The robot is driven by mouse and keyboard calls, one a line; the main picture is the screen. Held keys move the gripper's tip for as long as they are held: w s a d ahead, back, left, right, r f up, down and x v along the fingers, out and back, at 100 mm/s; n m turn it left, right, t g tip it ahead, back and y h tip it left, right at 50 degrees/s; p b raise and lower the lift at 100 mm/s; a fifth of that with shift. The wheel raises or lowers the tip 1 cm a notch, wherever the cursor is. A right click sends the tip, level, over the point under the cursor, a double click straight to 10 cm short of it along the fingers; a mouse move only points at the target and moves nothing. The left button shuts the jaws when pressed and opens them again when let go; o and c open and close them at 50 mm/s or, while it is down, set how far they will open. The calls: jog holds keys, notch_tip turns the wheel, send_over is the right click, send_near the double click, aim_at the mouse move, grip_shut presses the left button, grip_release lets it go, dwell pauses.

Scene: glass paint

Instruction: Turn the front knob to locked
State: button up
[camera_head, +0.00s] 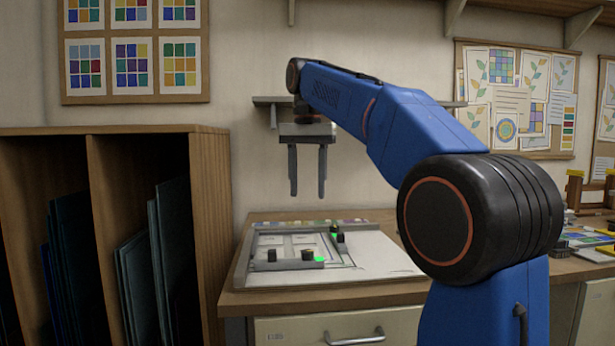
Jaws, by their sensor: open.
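A white board (375,252) lies on the counter with a grey bar (288,265) along its front. Two black knobs stand at that bar, a left one (272,255) and a right one (308,254). A green patch (320,260) is just right of the right one. Another black knob (337,237) with green beside it sits farther back. I cannot tell the front knob's turn position from here. My gripper (308,194) is open and empty, its fingers pointing down, in the air above the board and apart from the knobs.
A wooden rack (158,131) with dark glass sheets stands at left, close to the board. A wall shelf (262,101) is behind my gripper. Drawers (345,327) are under the counter. Papers and small items lie at right. The air between gripper and board looks clear.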

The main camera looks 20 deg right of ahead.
jog(key=shift+r, duration=1.1)
jog(key=shift+s+f, duration=0.1)
jog(key=s+f+n+t, duration=0.1)
jog(key=s+f+n, duration=0.1)
jog(key=s+f, duration=0.7)
jog(key=s+f+n+t, duration=0.2)
jog(key=s+f, duration=0.8)
jog(key=f, duration=0.7)
jog(key=s+f+n+t, duration=0.1)
jog(key=s+f+n, duration=0.2)
jog(key=s+f, duration=0.7)
notch_tip(320, 180, down, 3)
jog(key=shift+s+f+n+t, duration=0.1)
jog(key=shift+s+n+t, duration=0.1)
jog(key=shift+n+t, duration=0.15)
jog(key=shift+a, duration=0.1)
